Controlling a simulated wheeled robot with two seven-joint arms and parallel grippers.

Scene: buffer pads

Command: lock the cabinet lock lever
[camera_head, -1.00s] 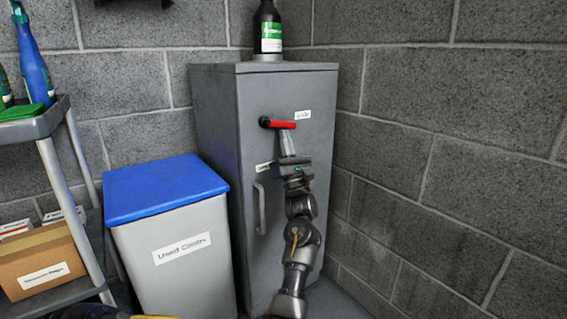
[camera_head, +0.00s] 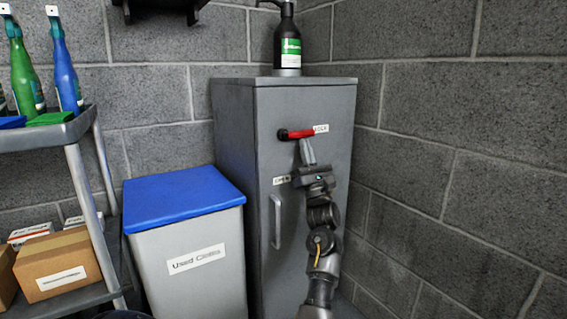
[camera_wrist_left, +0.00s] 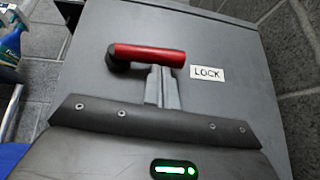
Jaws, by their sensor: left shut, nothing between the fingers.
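The grey cabinet (camera_head: 240,120) stands in the corner with its door facing me. Its red lock lever (camera_head: 301,133) has a black pivot at the left and points right, about level, toward the LOCK label (camera_head: 321,128). In the left wrist view the lever (camera_wrist_left: 150,54) lies almost horizontal, left of the LOCK label (camera_wrist_left: 207,73). My left gripper (camera_head: 307,148) comes up from below, shut and empty. Its fingertips (camera_wrist_left: 160,70) are right under the lever's red grip, at or very near touching; I cannot tell which. My right gripper is out of view.
A second label (camera_head: 282,180) and a vertical handle (camera_head: 276,221) are lower on the door. A black bottle (camera_head: 287,42) stands on the cabinet. A blue-lidded bin (camera_head: 183,196) and a shelf cart (camera_head: 75,128) are to the left. A block wall closes the right side.

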